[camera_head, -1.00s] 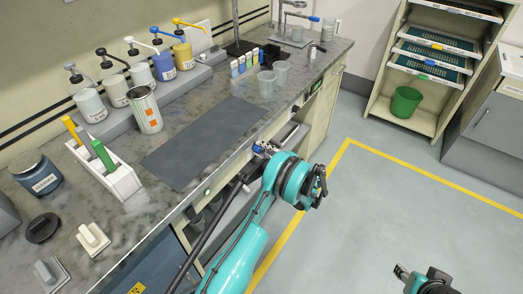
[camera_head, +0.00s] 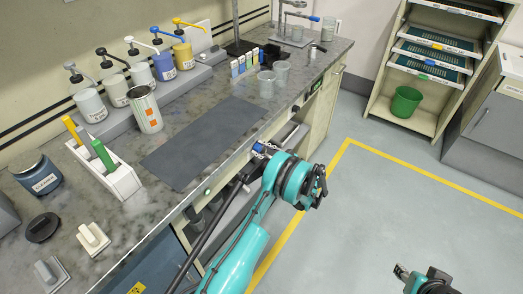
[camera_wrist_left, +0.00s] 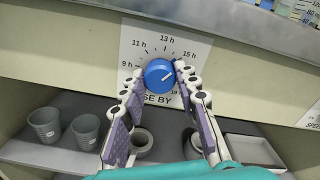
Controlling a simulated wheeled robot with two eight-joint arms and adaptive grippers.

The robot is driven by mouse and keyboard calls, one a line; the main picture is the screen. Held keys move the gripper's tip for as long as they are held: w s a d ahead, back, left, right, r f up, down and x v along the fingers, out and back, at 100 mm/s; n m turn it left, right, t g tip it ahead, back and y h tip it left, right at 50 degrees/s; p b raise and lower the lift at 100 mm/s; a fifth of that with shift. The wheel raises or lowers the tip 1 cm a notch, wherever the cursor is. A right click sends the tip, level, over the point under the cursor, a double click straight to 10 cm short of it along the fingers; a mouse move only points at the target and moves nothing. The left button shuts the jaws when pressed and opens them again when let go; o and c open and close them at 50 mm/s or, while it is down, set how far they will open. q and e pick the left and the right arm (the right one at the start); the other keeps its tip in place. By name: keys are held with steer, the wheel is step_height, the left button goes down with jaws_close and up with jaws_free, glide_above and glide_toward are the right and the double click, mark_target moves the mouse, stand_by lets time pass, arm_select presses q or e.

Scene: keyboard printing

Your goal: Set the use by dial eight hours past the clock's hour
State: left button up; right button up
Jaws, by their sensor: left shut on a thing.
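The use by dial is a round blue knob (camera_wrist_left: 158,76) on a white scale plate (camera_wrist_left: 187,45) in the left wrist view. The labels 9 h, 11 h, 13 h and 15 h show; my fingers cover part of the lower scale and the lettering. My left gripper (camera_wrist_left: 159,72) is shut on the knob, one finger on each side. In the head view my left gripper (camera_head: 262,149) is at the bench front. My right gripper (camera_head: 402,272) is at the bottom right, its jaws unclear. I cannot make out a clock.
A shelf below the dial holds grey cups (camera_wrist_left: 46,125) and a white tray (camera_wrist_left: 250,150). On the bench are a dark mat (camera_head: 205,140), pump bottles (camera_head: 140,72) and a white holder with markers (camera_head: 120,180). The floor to the right is clear.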

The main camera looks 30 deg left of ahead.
arm_select(q)
steer(key=shift+m, duration=0.6)
steer(key=o, duration=1.2)
steer(key=shift+c, duration=0.2)
steer(key=shift+d, duration=0.1)
steer(key=d, duration=1.1)
steer(key=shift+s+d, duration=0.4)
steer(key=shift+s, duration=0.05)
